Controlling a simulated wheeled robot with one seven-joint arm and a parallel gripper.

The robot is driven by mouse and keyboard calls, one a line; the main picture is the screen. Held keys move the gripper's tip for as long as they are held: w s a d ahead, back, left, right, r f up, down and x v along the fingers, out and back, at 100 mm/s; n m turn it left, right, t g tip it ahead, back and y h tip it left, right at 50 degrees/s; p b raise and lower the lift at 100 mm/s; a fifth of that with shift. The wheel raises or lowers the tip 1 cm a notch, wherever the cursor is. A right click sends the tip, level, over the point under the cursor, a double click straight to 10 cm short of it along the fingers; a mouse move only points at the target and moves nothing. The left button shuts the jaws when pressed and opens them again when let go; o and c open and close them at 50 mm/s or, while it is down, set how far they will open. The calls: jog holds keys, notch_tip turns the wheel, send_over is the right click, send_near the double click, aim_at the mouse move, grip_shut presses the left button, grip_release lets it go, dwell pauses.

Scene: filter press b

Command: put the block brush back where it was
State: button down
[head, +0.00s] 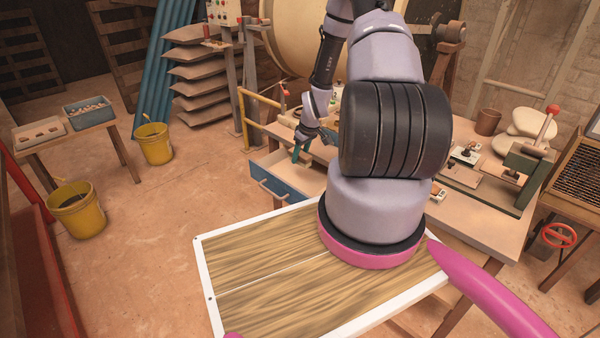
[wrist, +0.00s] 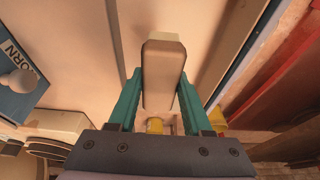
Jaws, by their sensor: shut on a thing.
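The block brush (wrist: 163,80) is a brown block with a pale strip at its far end. In the wrist view it sits between the two teal fingers of my gripper (wrist: 160,76), which is shut on it. In the head view my gripper (head: 303,152) hangs at the open blue-fronted drawer (head: 272,191) of the workbench. The brush cannot be made out in the head view. I cannot tell whether it touches the drawer floor.
The workbench top (head: 478,222) carries a dark green fixture (head: 525,165), a brown pot (head: 488,122) and small parts. A yellow rail (head: 262,100) stands behind the drawer. A yellow bucket (head: 153,144) stands on the floor to the left, with open floor between.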

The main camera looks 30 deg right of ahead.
aim_at(298, 177)
notch_tip(298, 177, down, 8)
jog(key=shift+r, duration=0.25)
jog(key=shift+f, duration=0.1)
jog(key=c, duration=0.6)
grip_release()
